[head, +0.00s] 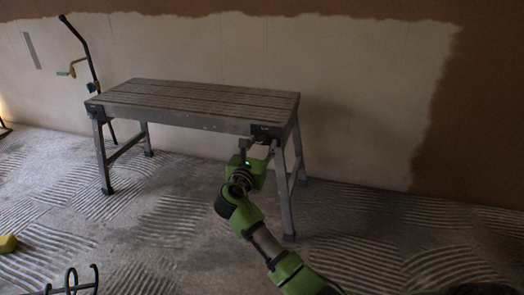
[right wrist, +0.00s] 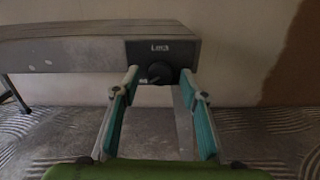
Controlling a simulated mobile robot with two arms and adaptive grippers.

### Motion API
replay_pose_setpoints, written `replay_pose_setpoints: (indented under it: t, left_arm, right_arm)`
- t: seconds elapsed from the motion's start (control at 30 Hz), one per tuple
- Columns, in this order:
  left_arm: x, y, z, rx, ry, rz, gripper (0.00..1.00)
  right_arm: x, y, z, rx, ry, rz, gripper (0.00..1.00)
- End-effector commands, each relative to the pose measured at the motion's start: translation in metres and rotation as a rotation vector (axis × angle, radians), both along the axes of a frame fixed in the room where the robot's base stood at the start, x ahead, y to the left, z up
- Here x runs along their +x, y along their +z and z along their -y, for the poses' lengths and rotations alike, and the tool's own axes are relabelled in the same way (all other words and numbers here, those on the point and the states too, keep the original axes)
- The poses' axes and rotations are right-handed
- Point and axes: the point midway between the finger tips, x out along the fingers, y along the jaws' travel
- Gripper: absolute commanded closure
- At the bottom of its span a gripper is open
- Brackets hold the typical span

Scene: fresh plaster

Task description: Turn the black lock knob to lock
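The black lock knob (right wrist: 159,72) is round and sits on a dark plate (right wrist: 158,52) with light lettering, too blurred to read surely, at the end of the grey work platform (head: 200,97). In the head view the dark plate (head: 266,131) is at the platform's near right corner. My right gripper (right wrist: 160,75) is open, its two teal-lined fingers on either side of the knob with gaps visible. In the head view my right gripper (head: 257,145) is just below the plate; the knob is too small to make out there. My left gripper is not in view.
The platform's right front leg (head: 284,190) stands close beside my right arm. A black pole (head: 85,50) leans at the back left. A black curled metal object (head: 70,283) and a yellow object (head: 8,243) are at the lower left.

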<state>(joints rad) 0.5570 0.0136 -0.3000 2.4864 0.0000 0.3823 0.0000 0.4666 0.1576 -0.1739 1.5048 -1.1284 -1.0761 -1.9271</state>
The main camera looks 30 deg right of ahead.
Motion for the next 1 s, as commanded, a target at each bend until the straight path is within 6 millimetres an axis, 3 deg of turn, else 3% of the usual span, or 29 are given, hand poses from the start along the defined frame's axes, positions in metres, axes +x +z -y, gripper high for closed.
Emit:
replay_pose_setpoints:
  t: [0.4,0.57,1.0]
  left_arm:
    - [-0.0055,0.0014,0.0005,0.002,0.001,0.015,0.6]
    - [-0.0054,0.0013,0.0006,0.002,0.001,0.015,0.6]
    - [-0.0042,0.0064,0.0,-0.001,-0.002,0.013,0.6]
  right_arm:
    - [0.0056,0.0006,0.0066,0.002,0.001,0.001,0.6]
    - [0.0055,0.0005,0.0065,0.002,0.0,0.001,0.99]
    - [0.0054,0.0022,0.0061,0.038,0.001,0.044,0.99]
